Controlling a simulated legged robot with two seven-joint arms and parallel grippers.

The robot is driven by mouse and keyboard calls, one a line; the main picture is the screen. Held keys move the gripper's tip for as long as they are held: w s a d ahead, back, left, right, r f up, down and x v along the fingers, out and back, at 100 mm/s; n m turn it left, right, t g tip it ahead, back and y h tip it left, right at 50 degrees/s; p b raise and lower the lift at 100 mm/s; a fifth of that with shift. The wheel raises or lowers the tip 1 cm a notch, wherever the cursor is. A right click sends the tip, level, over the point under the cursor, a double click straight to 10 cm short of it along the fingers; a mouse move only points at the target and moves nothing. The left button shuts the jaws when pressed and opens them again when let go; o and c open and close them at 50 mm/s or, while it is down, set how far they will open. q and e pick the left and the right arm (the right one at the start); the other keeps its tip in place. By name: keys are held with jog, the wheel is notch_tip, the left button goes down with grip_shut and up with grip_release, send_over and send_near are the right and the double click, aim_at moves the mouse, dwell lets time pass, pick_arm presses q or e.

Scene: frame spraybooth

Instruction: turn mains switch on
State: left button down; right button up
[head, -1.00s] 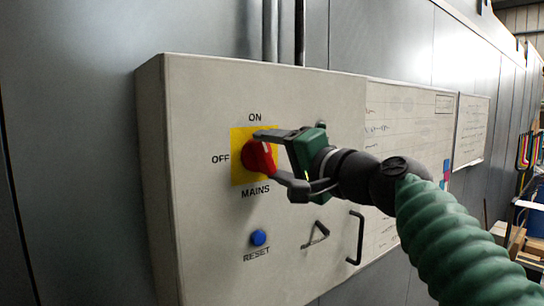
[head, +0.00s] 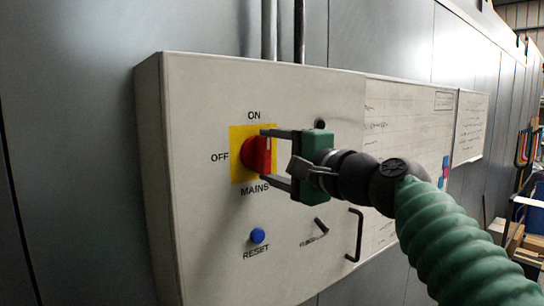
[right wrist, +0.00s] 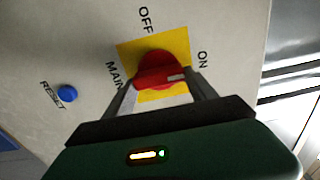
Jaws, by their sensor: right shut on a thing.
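The mains switch is a red rotary knob (head: 257,155) on a yellow plate (head: 237,138) on the front of a grey box. ON is printed above it, OFF to its left and MAINS below. My right gripper (head: 265,156) is shut on the knob's handle, one finger above and one below. The handle stands about upright, its white mark at the upper end, toward ON. In the right wrist view the knob (right wrist: 155,70) sits between my fingertips, its white mark on the side toward ON. My left gripper is not in view.
The grey box (head: 210,230) also carries a blue RESET button (head: 258,236) below the switch and a black handle (head: 355,235) at lower right. White sheets (head: 400,115) hang on the wall to the right. The space left of the box is clear.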

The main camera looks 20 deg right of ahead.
jog(key=shift+f, duration=0.15)
jog(key=o, duration=1.1)
jog(key=shift+o, duration=1.1)
jog(key=shift+w, duration=0.1)
jog(key=shift+o, duration=0.2)
jog(key=shift+w, duration=0.15)
jog(key=b+v, duration=0.7)
jog(key=v, duration=0.9)
jog(key=shift+s+d, duration=0.2)
jog(key=shift+s, duration=0.1)
